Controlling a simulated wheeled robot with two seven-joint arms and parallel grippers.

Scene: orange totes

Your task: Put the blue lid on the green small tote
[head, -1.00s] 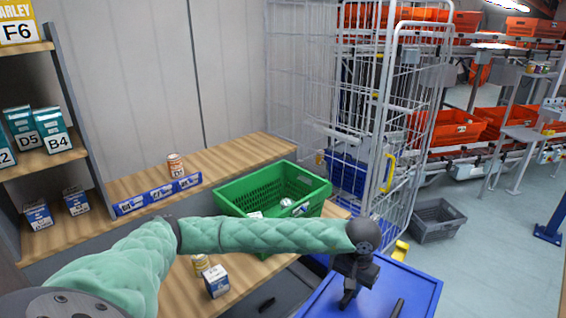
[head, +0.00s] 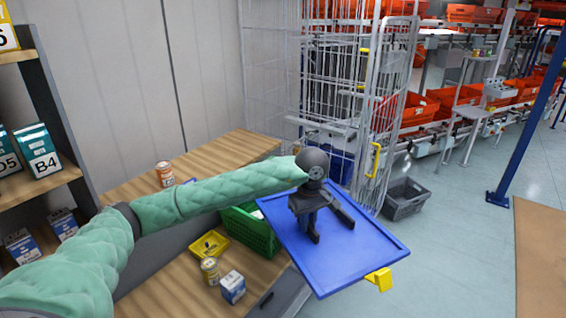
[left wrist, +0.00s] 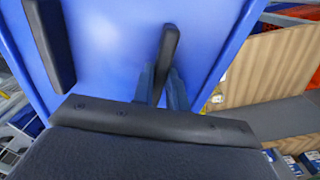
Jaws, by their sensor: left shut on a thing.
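My left gripper (head: 328,228) is shut on the blue lid (head: 350,262), gripping it from above near its middle. The lid is held in the air, slightly tilted, and its left end overlaps the green small tote (head: 252,232) in the head view. The tote stands on the wooden bench, partly hidden by my left arm and the lid. I cannot tell the gap between lid and tote. In the left wrist view the lid (left wrist: 110,50) fills much of the picture beyond the dark fingers. My right gripper is not in view.
On the bench (head: 180,290) are a yellow tray (head: 210,246), a can (head: 210,270) and a small box (head: 232,287); another can (head: 165,174) stands further back. A wire cage cart (head: 345,110) is behind the lid. A grey crate (head: 405,198) is on the floor, which is open at right.

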